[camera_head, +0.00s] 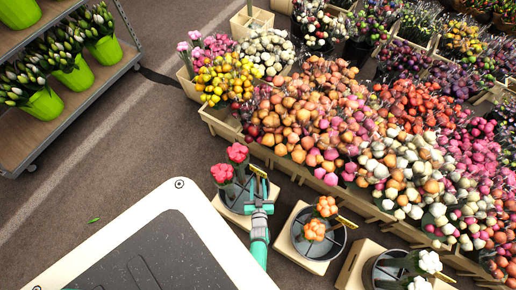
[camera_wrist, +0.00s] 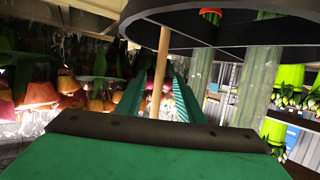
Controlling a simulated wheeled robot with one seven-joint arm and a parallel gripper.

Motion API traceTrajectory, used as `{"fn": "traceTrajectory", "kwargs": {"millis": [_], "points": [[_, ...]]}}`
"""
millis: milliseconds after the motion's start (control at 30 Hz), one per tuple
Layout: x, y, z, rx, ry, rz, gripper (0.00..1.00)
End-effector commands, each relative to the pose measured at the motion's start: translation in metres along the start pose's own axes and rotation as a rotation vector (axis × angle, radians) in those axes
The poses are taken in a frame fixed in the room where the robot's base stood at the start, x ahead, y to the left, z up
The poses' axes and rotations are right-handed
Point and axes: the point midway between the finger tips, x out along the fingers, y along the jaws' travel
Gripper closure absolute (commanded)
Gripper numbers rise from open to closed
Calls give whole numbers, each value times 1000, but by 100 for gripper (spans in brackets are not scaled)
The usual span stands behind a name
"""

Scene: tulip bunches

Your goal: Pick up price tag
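My gripper (camera_head: 260,188), green and grey, reaches to the bucket (camera_head: 232,203) with red flowers in the head view. A yellow-edged price tag (camera_head: 258,171) sits just beyond the gripper's tip. In the wrist view my gripper (camera_wrist: 157,85) has its two green fingers apart. A thin wooden stick (camera_wrist: 161,55), apparently the tag's stem, shows between them. I see no finger clearly pressed on it. The dark bucket rim (camera_wrist: 225,33) lies across the top of the wrist view. The tag's face is not clear there.
A bucket with orange flowers (camera_head: 314,228) and another price tag (camera_head: 346,222) stand to the right. A bucket with white flowers (camera_head: 430,262) is farther right. Crowded flower displays (camera_head: 330,125) fill the back. A rack (camera_head: 85,95) stands at left, with clear floor (camera_head: 120,150) between.

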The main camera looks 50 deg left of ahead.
Motion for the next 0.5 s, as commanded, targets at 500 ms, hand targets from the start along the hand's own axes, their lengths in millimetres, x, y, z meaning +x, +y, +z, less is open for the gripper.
{"fn": "traceTrajectory", "kwargs": {"millis": [500], "points": [[28,1,-1,0,-1,0,66]]}}
